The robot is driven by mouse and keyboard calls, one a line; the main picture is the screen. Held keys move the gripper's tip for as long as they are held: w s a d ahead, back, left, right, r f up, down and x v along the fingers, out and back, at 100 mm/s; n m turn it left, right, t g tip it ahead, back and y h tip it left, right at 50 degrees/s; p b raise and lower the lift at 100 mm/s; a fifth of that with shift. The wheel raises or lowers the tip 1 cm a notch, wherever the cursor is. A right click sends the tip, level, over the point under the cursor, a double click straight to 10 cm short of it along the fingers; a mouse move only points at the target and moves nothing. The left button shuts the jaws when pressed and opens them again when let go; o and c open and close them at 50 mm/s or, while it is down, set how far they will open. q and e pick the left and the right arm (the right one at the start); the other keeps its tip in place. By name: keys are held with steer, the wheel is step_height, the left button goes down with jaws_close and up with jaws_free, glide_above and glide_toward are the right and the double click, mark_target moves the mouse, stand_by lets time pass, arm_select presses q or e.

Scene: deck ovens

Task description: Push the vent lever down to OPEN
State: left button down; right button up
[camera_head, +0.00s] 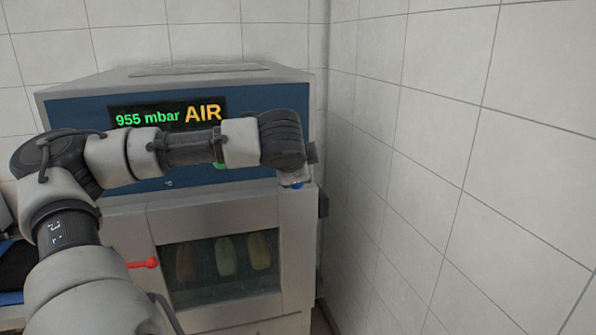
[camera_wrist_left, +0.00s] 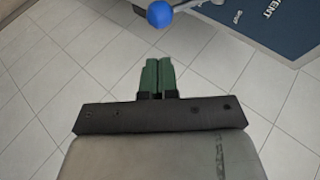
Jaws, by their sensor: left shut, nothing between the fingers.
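The vent lever shows in the left wrist view as a blue ball knob (camera_wrist_left: 159,14) on a thin metal rod at the top edge. The blue panel (camera_wrist_left: 268,30) beside it carries the word VENT and smaller lettering. My left gripper (camera_wrist_left: 159,62) has green fingers pressed together with nothing between them. Its tips are apart from the knob, with floor tiles visible between them in the picture. In the head view, a bit of the blue knob (camera_head: 297,186) shows just below the end of my left arm, at the machine's right front edge. The arm hides much of the panel. My right gripper is out of view.
The oven's display (camera_head: 168,115) reads 955 mbar AIR. Below, a window (camera_head: 205,290) shows several loaves, and a red knob (camera_head: 146,263) sticks out to its left. A tiled wall (camera_head: 450,150) stands close on the right.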

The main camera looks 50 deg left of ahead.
arm_select(q)
steer(key=b+v, duration=0.1)
steer(key=v, duration=0.4)
steer(key=shift+s+r+b, duration=0.1)
steer(key=shift+s+b, duration=0.2)
steer(key=shift+s, duration=0.1)
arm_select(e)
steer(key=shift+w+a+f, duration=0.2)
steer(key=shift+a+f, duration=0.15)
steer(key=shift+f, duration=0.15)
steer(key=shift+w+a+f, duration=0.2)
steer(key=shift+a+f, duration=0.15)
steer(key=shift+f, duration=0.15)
arm_select(q)
steer(key=shift+d, duration=0.2)
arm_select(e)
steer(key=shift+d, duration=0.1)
